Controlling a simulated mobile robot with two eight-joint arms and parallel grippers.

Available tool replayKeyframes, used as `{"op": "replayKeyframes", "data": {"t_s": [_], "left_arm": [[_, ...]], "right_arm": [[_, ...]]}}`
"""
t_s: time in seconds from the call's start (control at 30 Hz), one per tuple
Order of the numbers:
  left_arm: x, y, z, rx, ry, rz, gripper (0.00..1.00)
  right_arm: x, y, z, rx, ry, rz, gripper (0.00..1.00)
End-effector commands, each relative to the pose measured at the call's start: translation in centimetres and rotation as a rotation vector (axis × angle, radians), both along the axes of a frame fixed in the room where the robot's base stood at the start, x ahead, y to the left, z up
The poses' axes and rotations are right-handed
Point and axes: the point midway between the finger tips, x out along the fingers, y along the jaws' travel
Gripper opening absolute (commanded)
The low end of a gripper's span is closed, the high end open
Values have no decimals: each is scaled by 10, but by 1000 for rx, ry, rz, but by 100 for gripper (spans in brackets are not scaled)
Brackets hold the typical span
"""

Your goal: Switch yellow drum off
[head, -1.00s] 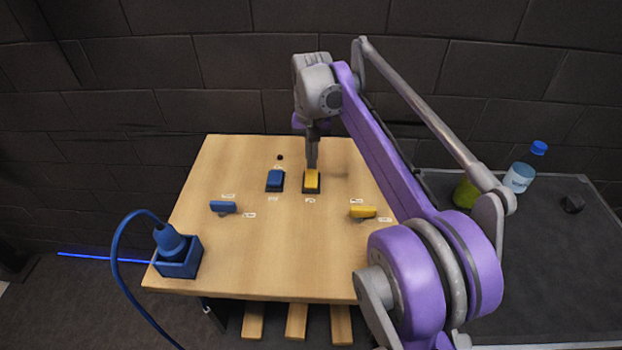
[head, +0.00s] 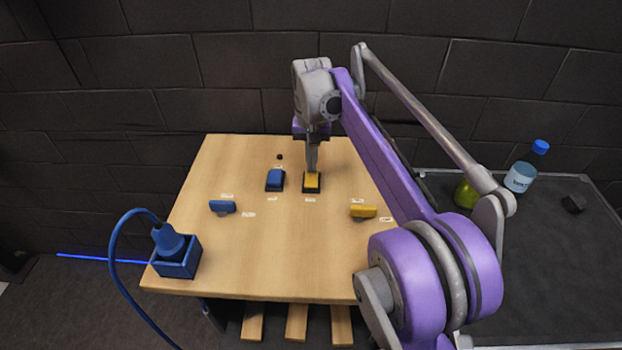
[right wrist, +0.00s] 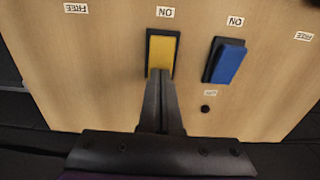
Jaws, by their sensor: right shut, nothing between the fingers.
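A yellow rocker switch (head: 312,181) in a dark frame sits on the wooden board, right of a blue rocker (head: 275,180). A yellow handle (head: 363,211) sits nearer on the right. Which yellow part is the drum's switch, I cannot tell. My right gripper (head: 312,169) is shut and empty, pointing down at the yellow rocker's far end. In the right wrist view its closed tips (right wrist: 160,73) meet or overlap the lower edge of the yellow rocker (right wrist: 162,52); contact is unclear. A label reading ON upside down (right wrist: 165,12) lies beyond it. My left gripper is out of view.
A blue handle (head: 222,206) lies left on the board, and a blue socket box with plug and cable (head: 178,258) stands at its front left corner. A bottle with a blue cap (head: 520,177) and a yellow-green object (head: 465,194) stand on the dark table at right.

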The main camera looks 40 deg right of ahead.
Motion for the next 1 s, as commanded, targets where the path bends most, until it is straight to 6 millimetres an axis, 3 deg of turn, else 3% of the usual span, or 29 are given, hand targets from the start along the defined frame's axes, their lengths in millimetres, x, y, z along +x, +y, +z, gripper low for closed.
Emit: {"op": "replayKeyframes", "data": {"t_s": [0.43, 1.0], "left_arm": [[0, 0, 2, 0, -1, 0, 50], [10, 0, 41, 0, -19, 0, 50]], "right_arm": [[0, 0, 1, 0, 0, 0, 0], [0, 0, 47, 0, -1, 0, 0]]}}
